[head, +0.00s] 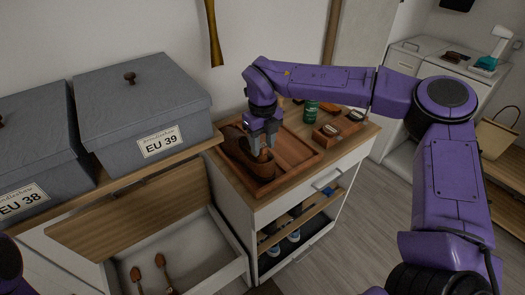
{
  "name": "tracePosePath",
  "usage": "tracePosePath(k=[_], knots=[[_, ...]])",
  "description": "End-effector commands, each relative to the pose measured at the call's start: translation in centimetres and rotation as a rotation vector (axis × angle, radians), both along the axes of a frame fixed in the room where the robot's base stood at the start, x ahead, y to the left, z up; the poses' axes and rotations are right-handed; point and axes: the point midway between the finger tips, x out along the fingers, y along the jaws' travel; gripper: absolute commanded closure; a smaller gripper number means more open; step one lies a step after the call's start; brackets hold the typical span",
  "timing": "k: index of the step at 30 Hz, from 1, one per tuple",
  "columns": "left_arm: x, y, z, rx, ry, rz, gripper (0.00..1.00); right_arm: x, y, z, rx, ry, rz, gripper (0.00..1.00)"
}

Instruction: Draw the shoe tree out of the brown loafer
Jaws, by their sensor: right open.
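The brown loafer (235,145) lies in a reddish-brown wooden tray (302,150) on the cabinet top. My right gripper (262,150) points down over the loafer's near end, with its fingers at the shoe's opening. The gripper is open. The shoe tree is hard to make out there, as the fingers and the shoe's sides cover most of that spot. I cannot tell whether the fingers touch it. Of my left arm only a purple piece shows at the lower left edge; its gripper is out of view.
Grey boxes marked EU 39 (143,108) and EU 38 (35,150) stand left of the tray. A green tin (311,110) and brushes (328,131) sit right of it. An open drawer (205,262) below holds two wooden-ended items. Open floor lies to the right.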

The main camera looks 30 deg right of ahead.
Motion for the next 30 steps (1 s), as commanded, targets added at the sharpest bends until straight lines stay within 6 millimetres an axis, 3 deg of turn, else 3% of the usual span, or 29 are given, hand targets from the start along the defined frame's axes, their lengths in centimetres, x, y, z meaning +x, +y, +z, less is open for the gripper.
tracePosePath(k=[6,14,15,16,18,30], knots=[[0.02,0.0,0.06,0.0,0.0,0.0,0.64,0.0,0.06,-0.01,0.0,0.0,0.001,0.59],[0.02,0.0,0.06,0.0,0.0,0.0,0.64,0.01,0.06,-0.01,0.0,0.0,0.001,1.0],[0.02,-0.01,0.06,0.0,0.0,0.0,0.64,0.01,0.06,-0.02,0.0,0.0,0.001,1.0],[0.02,0.0,0.06,0.0,0.0,0.0,0.64,0.02,0.06,0.02,0.0,-0.001,0.001,0.83],[0.02,0.01,0.06,0.0,0.0,0.0,0.64,0.02,0.06,0.02,0.0,-0.001,0.001,1.0],[0.02,0.0,0.35,0.0,0.0,0.0,0.64,0.51,0.18,0.06,-0.001,0.0,0.001,1.0]])
